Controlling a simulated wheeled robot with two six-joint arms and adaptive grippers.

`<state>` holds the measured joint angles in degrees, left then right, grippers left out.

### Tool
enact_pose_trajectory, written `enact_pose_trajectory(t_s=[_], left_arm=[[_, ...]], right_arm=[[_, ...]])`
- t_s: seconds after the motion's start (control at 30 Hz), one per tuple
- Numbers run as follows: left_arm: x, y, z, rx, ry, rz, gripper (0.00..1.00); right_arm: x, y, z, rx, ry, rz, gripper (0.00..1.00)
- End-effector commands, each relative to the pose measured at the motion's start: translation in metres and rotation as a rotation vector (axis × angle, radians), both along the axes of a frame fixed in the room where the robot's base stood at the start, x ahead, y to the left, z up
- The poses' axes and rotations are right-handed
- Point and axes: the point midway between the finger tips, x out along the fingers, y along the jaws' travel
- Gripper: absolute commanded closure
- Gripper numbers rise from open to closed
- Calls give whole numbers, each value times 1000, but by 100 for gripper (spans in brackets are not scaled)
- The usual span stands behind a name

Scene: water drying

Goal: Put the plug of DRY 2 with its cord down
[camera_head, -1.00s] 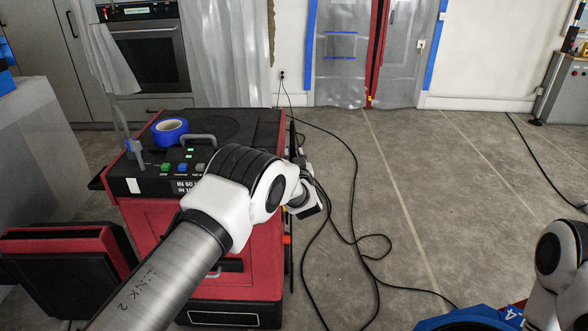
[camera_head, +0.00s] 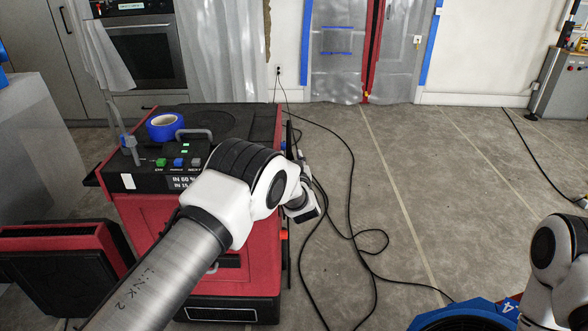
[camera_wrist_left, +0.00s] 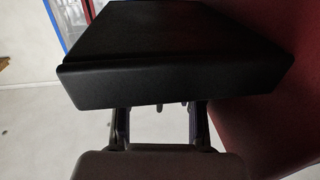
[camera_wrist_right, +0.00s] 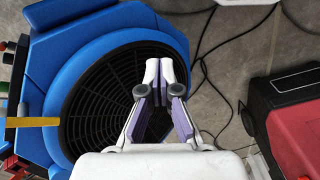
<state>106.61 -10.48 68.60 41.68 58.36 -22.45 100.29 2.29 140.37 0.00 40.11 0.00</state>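No label reading DRY 2 is legible. A black cord (camera_head: 352,190) drops from a wall outlet (camera_head: 279,70) and runs over the floor in loops, right of a red and black machine (camera_head: 225,118). I cannot make out a loose plug. My left gripper is beyond the machine's right side, its fingers hidden in the head view. In the left wrist view its fingers (camera_wrist_left: 160,118) reach behind a black block (camera_wrist_left: 185,75), which hides the tips and anything between them. My right gripper (camera_wrist_right: 159,75) looks shut and empty above a blue round fan unit (camera_wrist_right: 110,28).
A roll of blue tape (camera_head: 166,127) lies on the machine. A second red and black unit (camera_head: 65,235) stands at left. Another cord (camera_head: 535,155) crosses the floor at right. Open floor (camera_head: 430,180) lies in the middle. Plastic sheeting (camera_head: 335,50) hangs at the back wall.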

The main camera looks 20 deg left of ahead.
Motion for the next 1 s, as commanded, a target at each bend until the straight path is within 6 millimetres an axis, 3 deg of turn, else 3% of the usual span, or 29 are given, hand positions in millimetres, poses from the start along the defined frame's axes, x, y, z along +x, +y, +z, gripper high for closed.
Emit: enact_pose_trajectory(t_s=[0.33, 0.5, 0.67, 0.73, 0.77, 0.87, 0.97, 1.0], left_arm=[[-78, -36, 1, 4, 0, -2, 61], [-93, -42, 0, 2, -1, 0, 61], [-94, -42, 0, 0, -1, 0, 61], [-97, -38, -9, 0, 26, -5, 61], [-101, -35, -18, 1, 52, -9, 61], [-127, -17, -70, -1, 209, -40, 61], [-187, 6, -147, -30, 469, -91, 61], [-221, 15, -180, -52, 593, -115, 61]], right_arm=[[0, 0, 1, 0, 0, 0, 100], [0, 0, 1, 0, 1, 0, 100], [0, 0, 1, 0, 0, 0, 100], [0, 0, 1, 0, 0, 0, 100], [0, 0, 1, 0, 1, 0, 100], [0, 0, 1, 0, 1, 0, 100], [0, 0, 1, 0, 0, 0, 100], [0, 0, 1, 0, 0, 0, 100]])
